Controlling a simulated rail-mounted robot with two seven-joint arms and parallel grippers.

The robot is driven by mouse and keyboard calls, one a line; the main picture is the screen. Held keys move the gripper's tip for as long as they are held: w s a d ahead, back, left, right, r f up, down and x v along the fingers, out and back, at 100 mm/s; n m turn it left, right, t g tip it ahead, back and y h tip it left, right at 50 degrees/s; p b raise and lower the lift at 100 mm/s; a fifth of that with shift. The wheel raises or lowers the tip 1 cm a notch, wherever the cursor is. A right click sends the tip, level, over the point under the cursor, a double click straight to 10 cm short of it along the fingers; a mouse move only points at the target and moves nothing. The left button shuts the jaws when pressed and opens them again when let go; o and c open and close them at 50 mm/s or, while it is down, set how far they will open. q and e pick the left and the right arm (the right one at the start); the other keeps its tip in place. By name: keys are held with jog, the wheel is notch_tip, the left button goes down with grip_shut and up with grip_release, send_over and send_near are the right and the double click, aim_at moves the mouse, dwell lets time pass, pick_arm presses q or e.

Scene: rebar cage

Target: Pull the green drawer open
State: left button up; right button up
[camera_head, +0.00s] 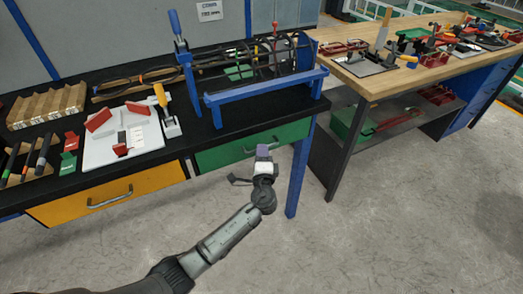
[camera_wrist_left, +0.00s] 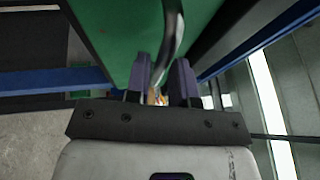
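The green drawer (camera_head: 222,156) sits under the right part of the black-topped bench, and its front looks flush with the bench. Its metal handle (camera_wrist_left: 173,30) shows in the left wrist view against the green front (camera_wrist_left: 118,30). My left gripper (camera_head: 263,151) is at the drawer front and covers much of the handle in the head view. In the left wrist view its two purple fingers (camera_wrist_left: 162,82) stand apart, with the handle bar running down between them. I cannot tell whether they touch it. My right gripper is not in view.
A yellow drawer (camera_head: 105,197) is to the left. A blue bench leg (camera_head: 298,175) stands just right of my left gripper. A blue rebar fixture (camera_head: 265,100) is on the bench above. A wooden-topped table (camera_head: 370,80) stands at right. The floor in front is clear.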

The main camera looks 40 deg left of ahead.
pick_arm(q)
jog(key=shift+x, duration=0.95)
jog(key=shift+s, duration=0.1)
grip_shut()
